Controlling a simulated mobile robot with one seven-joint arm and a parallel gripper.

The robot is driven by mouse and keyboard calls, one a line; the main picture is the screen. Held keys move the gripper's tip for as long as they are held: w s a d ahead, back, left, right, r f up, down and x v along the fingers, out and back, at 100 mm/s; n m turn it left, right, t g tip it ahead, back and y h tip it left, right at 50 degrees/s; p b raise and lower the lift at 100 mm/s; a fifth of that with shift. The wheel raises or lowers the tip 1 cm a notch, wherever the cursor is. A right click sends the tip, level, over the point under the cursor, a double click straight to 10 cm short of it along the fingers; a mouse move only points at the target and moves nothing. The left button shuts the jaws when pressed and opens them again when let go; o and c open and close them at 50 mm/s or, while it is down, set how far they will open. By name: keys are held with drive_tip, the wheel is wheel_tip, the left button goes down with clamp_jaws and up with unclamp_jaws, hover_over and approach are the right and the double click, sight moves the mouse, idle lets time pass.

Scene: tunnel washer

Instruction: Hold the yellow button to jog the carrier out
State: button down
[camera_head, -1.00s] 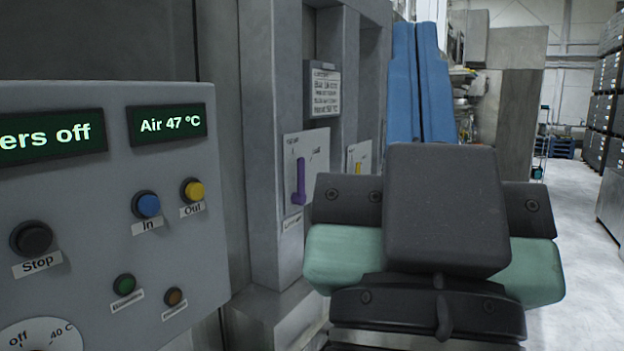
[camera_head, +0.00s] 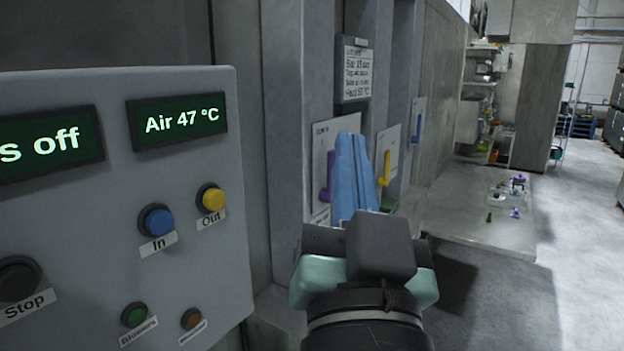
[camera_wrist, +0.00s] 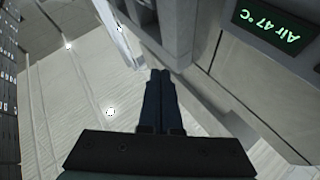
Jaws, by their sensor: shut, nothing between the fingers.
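The yellow button (camera_head: 212,198), labelled "Out", is on the upper right of the grey control panel (camera_head: 190,290) in the head view. The blue "In" button (camera_head: 156,221) is just left of it and a little lower. My gripper (camera_head: 354,140) is shut and empty, its blue fingers side by side, pointing up and away. It is to the right of the panel, apart from the yellow button. In the wrist view my closed fingers (camera_wrist: 160,75) show at the middle; the yellow button is not visible there. The carrier cannot be made out.
The panel also has a black Stop button (camera_head: 18,279), a green button (camera_head: 134,315), a brown button (camera_head: 191,319) and a display (camera_head: 177,121) reading "Air 47 °C". Purple (camera_head: 328,176) and yellow (camera_head: 384,168) levers are behind my gripper. Open floor (camera_head: 590,220) lies at right.

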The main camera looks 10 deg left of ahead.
sight(215, 200)
drive_tip(key=w+a+f+m+g+y+p, duration=0.2)
drive_tip(key=a+f+g, duration=0.3)
drive_tip(key=f, duration=0.4)
drive_tip(key=shift+w+a+f+y, duration=0.3)
drive_tip(key=shift+a+y, duration=0.3)
drive_tip(key=shift+a, duration=0.1)
drive_tip(key=w+a+p, duration=0.2)
drive_tip(key=w+a, duration=0.1)
drive_tip(key=a, duration=0.5)
drive_tip(key=shift+a+p, duration=0.1)
drive_tip(key=shift+p, duration=0.2)
idle(1.0)
drive_tip(key=shift+w+a, duration=0.15)
drive_tip(key=shift+a, duration=0.2)
